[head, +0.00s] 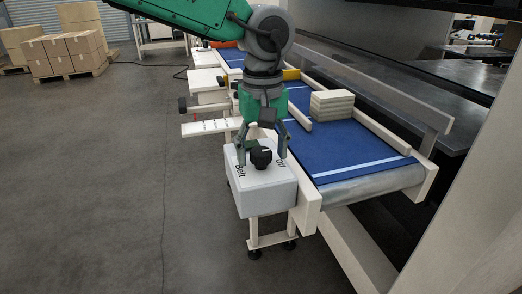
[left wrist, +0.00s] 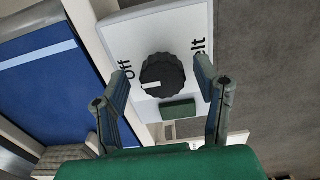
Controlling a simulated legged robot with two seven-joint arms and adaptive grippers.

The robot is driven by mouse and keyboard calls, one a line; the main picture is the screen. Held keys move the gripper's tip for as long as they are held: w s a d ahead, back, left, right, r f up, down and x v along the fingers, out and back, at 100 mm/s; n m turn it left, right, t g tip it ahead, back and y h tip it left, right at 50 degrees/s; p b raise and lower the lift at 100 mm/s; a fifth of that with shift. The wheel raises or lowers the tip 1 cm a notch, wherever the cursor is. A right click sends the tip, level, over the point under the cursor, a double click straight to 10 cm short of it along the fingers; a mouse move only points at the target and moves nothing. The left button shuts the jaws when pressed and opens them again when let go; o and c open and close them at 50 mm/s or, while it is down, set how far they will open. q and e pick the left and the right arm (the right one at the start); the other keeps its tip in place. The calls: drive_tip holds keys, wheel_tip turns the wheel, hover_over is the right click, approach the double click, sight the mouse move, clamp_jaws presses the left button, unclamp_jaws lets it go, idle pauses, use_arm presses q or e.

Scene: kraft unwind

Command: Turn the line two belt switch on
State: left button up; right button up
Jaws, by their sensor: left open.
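The belt switch is a black ribbed knob (head: 261,156) on the sloped top of a light grey box (head: 262,196) at the near end of the conveyor. The box top carries the words "Belt" and "Off". In the left wrist view the knob (left wrist: 163,76) has a white mark on its left side, on the side of the word "Off" (left wrist: 126,68). My left gripper (head: 263,152) points down at the box, its fingers apart on either side of the knob. A gap shows between the fingers and the knob. My right gripper is not in view.
A blue conveyor belt (head: 345,146) with pale side rails runs beside the box, carrying a stack of tan slabs (head: 332,104). A green rectangle (left wrist: 178,109) shows near the knob. Cartons on pallets (head: 64,53) stand far left. The grey floor at left is clear.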

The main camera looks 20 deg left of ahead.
use_arm(q)
drive_tip(key=shift+d, duration=0.2)
drive_tip(key=c, duration=0.5)
drive_tip(key=shift+r, duration=0.1)
drive_tip(key=c, duration=0.6)
drive_tip(key=shift+s+a, duration=0.1)
drive_tip(key=shift+c, duration=0.2)
drive_tip(key=shift+a, duration=0.3)
drive_tip(key=shift+d, duration=0.1)
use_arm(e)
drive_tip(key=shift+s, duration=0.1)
use_arm(q)
drive_tip(key=shift+d, duration=0.1)
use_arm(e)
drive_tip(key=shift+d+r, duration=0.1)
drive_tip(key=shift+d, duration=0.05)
